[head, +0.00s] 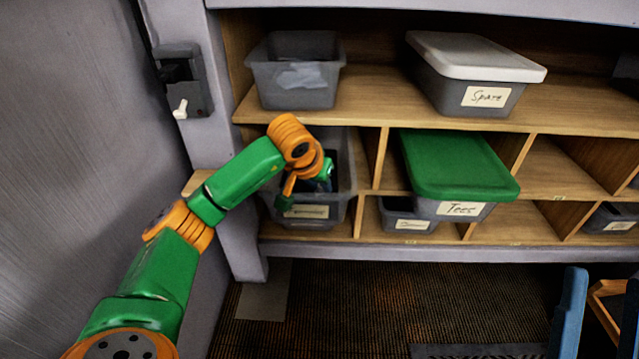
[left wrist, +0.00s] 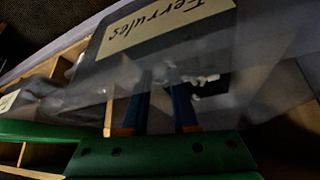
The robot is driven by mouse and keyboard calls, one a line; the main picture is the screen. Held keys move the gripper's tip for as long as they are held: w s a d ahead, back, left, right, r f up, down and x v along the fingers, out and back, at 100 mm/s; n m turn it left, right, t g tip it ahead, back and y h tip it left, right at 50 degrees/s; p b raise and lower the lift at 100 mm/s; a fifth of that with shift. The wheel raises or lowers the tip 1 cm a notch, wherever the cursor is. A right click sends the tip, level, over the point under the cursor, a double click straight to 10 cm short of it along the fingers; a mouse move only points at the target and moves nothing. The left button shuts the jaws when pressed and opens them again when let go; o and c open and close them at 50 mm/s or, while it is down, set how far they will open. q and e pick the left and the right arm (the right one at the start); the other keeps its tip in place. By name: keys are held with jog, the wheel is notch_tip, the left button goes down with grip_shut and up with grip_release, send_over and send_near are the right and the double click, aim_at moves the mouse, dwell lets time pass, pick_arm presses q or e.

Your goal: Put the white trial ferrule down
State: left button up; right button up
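The ferrules bin (head: 346,180) is a translucent grey container in the lower left cubby. Its "Ferrules" label (left wrist: 165,25) reads in the left wrist view. My left gripper (head: 325,172) is at the mouth of this bin, partly hidden by my wrist in the head view. In the left wrist view its two blue fingers (left wrist: 159,75) stand apart, and I see nothing clearly held between them. Several small white pieces (left wrist: 205,79) show dimly beyond the fingertips; I cannot tell whether one is the white trial ferrule. My right gripper is not in view.
An open grey bin (head: 295,80) and a lidded "Spare" bin (head: 475,60) stand on the upper shelf. A green-lidded "Tees" bin (head: 460,165) juts out to the right. A grey wall box (head: 183,80) is at left. Blue-and-wood furniture (head: 570,315) stands at lower right.

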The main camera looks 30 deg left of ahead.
pick_arm(q)
jog(key=shift+o, duration=1.1)
jog(key=shift+r, duration=0.15)
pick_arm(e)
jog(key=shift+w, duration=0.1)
